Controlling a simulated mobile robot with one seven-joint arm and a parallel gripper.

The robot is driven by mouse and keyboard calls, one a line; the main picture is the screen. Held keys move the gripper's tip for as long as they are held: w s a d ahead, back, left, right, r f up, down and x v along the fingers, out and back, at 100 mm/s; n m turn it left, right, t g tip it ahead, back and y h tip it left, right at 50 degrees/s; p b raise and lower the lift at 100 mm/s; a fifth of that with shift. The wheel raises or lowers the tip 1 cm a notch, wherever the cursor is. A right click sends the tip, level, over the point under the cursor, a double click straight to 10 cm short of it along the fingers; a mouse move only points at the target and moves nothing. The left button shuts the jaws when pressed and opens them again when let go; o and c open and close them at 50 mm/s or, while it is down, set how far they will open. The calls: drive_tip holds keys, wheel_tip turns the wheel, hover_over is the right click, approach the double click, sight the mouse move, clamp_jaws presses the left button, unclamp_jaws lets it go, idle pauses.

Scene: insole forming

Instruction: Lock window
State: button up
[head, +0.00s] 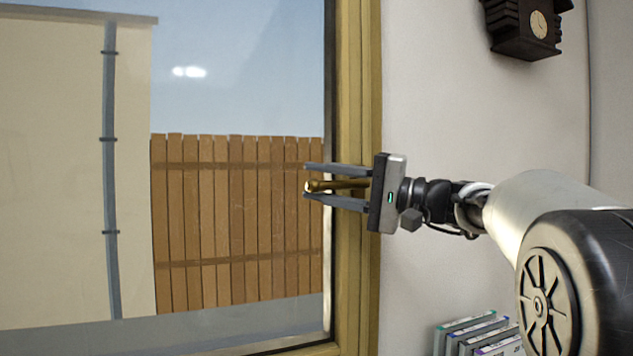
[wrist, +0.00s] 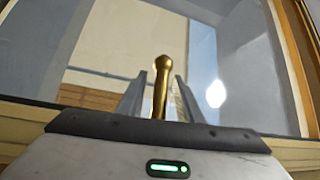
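The window (head: 230,85) has a wooden frame (head: 359,285) and fills the left of the head view. Its brass handle (head: 318,186) lies roughly level, its round end pointing left over the glass. My gripper (head: 306,181) reaches in from the right, one finger above the handle and one below. The fingers are open, with gaps to the handle visible in the head view. In the wrist view the handle (wrist: 160,85) stands between the two fingertips (wrist: 161,88). The handle's base is hidden behind my gripper.
A dark cuckoo clock (head: 520,28) hangs on the white wall at the upper right. Several binders or books (head: 478,335) stand below my arm. A wooden fence (head: 237,220) and a beige building with a pipe show through the glass.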

drive_tip(key=shift+w+a, duration=0.2)
drive_tip(key=shift+a, duration=0.25)
clamp_jaws()
drive_tip(key=w+d+f+n+g+h, duration=0.1)
drive_tip(key=d+f+n+h, duration=0.2)
drive_tip(key=f+n+h, duration=0.3)
drive_tip(key=shift+w+f+h, duration=0.15)
drive_tip(key=shift+f+h, duration=0.65)
drive_tip(key=shift+d, duration=0.1)
idle(0.3)
